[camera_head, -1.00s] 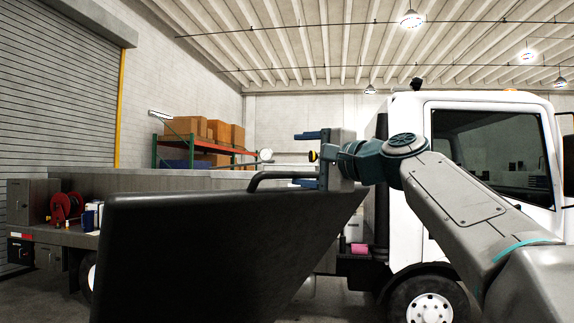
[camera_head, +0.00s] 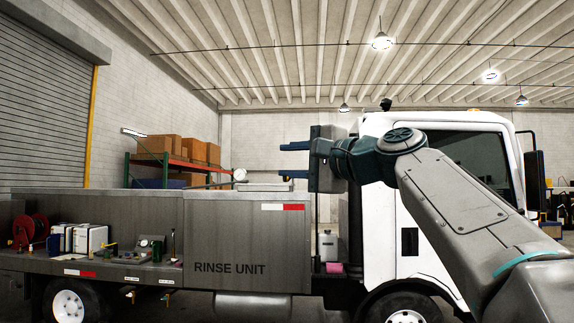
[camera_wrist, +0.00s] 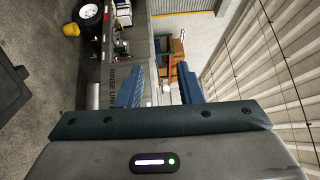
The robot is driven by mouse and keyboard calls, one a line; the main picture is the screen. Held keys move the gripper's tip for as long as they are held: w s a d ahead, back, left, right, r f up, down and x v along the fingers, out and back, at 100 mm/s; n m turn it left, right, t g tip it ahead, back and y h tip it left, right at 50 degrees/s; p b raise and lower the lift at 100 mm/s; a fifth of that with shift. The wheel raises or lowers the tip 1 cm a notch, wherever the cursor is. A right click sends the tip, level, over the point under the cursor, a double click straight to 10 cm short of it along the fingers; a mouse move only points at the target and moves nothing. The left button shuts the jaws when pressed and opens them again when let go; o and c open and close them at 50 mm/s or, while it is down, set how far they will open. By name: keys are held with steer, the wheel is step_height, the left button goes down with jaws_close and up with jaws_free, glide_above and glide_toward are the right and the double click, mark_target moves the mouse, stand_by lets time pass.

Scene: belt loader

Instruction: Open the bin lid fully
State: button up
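My gripper (camera_head: 284,160) is raised in front of the truck in the head view, its two blue fingers pointing left. In the wrist view the fingers (camera_wrist: 161,70) stand apart with nothing held between them. The bin lid is not in the head view now. A dark, flat-sided object (camera_wrist: 12,95) shows at the left edge of the wrist view, low and well away from the fingers. It may be the bin or its lid, but only part shows. I cannot tell how far the lid is open.
A white-cabbed truck (camera_head: 378,230) with a grey "RINSE UNIT" bed (camera_head: 240,235) stands ahead. Its side deck carries a red reel (camera_head: 30,230) and white boxes (camera_head: 88,239). Shelving with cartons (camera_head: 160,150) stands behind. A yellow bucket (camera_wrist: 71,30) is on the floor.

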steer(key=s+d+r+p, duration=0.2)
steer(key=s+d+r, duration=0.1)
steer(key=d+r, duration=0.1)
steer(key=shift+s+d+r+p, duration=0.2)
steer(key=shift+d+r+p, duration=0.2)
steer(key=shift+r, duration=0.25)
stand_by(0.8)
